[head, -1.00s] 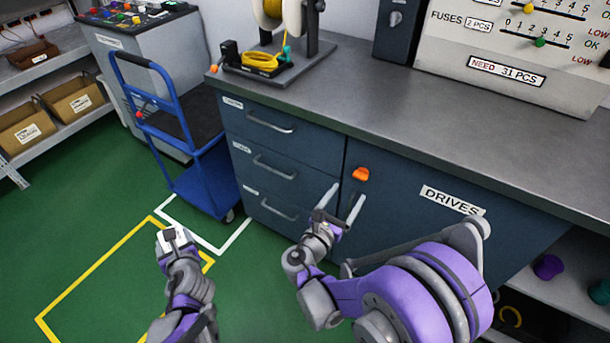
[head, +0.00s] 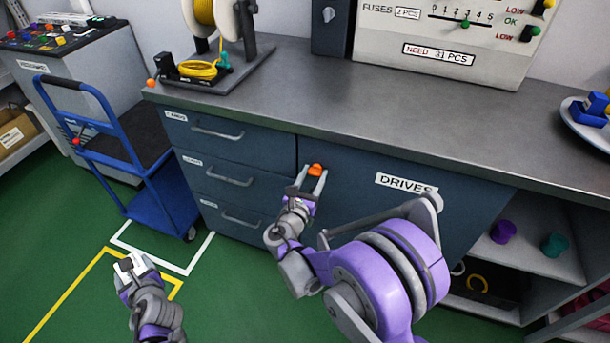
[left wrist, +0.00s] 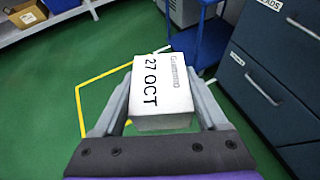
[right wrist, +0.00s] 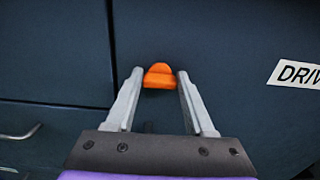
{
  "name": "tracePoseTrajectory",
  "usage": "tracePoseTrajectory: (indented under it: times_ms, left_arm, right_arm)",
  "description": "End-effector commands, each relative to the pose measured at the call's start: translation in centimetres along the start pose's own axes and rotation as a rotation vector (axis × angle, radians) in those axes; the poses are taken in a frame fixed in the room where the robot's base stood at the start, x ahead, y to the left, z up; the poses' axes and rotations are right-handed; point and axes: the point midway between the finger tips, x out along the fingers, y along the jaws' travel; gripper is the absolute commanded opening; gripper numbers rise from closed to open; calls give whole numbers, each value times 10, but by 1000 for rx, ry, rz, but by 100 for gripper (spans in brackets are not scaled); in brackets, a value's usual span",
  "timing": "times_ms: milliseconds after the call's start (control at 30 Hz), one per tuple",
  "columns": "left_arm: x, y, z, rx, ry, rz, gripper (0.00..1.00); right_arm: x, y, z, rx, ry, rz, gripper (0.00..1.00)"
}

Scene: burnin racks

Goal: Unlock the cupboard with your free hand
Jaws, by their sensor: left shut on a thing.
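The cupboard door (head: 375,215) is dark blue-grey and carries a DRIVES label (head: 405,184). It is shut. An orange knob (head: 315,170) sits near its upper left corner. My right gripper (head: 312,180) is open at the knob. In the right wrist view the orange knob (right wrist: 159,76) lies between the tips of my right gripper (right wrist: 158,80), with the fingers spread to either side. My left gripper (left wrist: 160,100) is shut on a white box (left wrist: 161,92) marked 27 OCT. It holds the box above the green floor, and the box also shows in the head view (head: 130,266).
A drawer stack (head: 225,150) stands left of the cupboard, under the grey worktop (head: 330,100). A blue trolley (head: 150,205) stands farther left. An open shelf (head: 530,255) with purple and green items is at the right. Green floor lies clear in front.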

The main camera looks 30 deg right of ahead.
Motion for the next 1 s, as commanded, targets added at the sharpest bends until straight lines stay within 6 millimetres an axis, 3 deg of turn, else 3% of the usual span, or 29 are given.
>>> tracePoseTrajectory:
  times_ms: [33, 267, 300, 667, 1000]
  left_arm:
    - [0, 0, 0, 0, 0, 0, 21]
    - [0, 0, 0, 0, 0, 0, 21]
    - [0, 0, 0, 0, 0, 0, 21]
    - [0, 0, 0, 0, 0, 0, 21]
    - [-1, 0, 2, 0, -1, 0, 21]
  right_arm:
    - [0, 0, 0, 0, 0, 0, 43]
    - [0, 0, 0, 0, 0, 0, 2]
    - [0, 0, 0, 0, 0, 0, 0]
    - [0, 0, 0, 68, 0, 0, 0]
    - [0, -2, 0, 327, 0, 0, 0]
